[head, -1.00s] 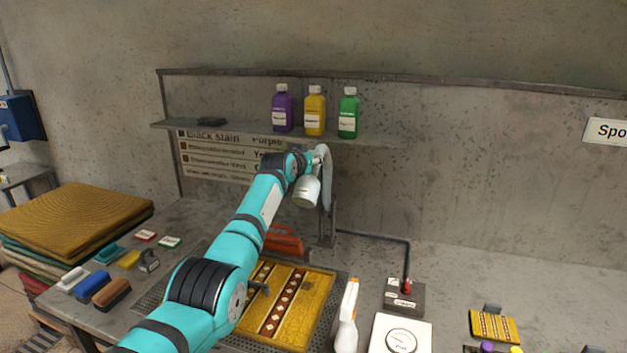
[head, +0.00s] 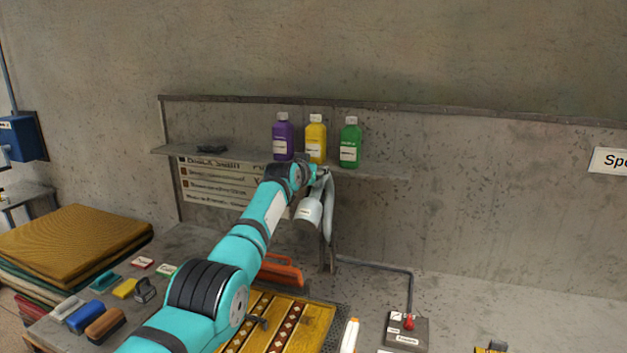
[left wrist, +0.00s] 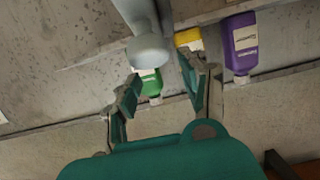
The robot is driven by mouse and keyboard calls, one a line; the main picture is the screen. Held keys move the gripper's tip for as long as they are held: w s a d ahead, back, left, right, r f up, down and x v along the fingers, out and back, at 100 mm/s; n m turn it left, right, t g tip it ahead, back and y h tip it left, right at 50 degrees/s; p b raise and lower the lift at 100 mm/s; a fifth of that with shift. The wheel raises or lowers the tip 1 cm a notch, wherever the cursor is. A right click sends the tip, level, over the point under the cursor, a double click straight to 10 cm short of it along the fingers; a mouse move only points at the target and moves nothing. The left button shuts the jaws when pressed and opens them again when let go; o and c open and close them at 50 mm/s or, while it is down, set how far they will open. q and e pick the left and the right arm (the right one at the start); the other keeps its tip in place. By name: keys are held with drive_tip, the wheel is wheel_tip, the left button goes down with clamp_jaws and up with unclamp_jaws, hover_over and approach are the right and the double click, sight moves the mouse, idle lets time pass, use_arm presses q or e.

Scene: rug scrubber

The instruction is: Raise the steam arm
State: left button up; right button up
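The steam arm is a pale grey hose on a bracket at the back of the bench, with a whitish nozzle head (head: 308,211) hanging down in front of the shelf. In the left wrist view the nozzle head (left wrist: 148,48) comes down from the top, close to the fingertips. My left gripper (left wrist: 160,82) has its two teal fingers spread, with the green bottle visible between them. In the head view my left gripper (head: 318,172) is at the top of the steam arm, mostly hidden by my own wrist. Whether it touches the steam arm I cannot tell. My right gripper is not in view.
A shelf (head: 385,172) holds purple (head: 283,140), yellow (head: 316,142) and green (head: 350,146) bottles just behind. Below lie a patterned yellow rug (head: 262,325) and an orange tool (head: 284,270). A red-lever box (head: 407,332) stands right; brushes lie left.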

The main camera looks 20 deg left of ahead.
use_arm(q)
drive_tip(key=shift+o, duration=1)
drive_tip(key=shift+w+d+f, duration=0.1)
drive_tip(key=shift+w+f, duration=0.05)
drive_tip(key=shift+f, duration=0.5)
drive_tip(key=shift+w+f, duration=0.1)
drive_tip(key=shift+f, duration=0.1)
drive_tip(key=shift+s+r, duration=0.2)
drive_tip(key=shift+s, duration=0.2)
drive_tip(key=shift+v, duration=1)
drive_tip(key=v, duration=0.9)
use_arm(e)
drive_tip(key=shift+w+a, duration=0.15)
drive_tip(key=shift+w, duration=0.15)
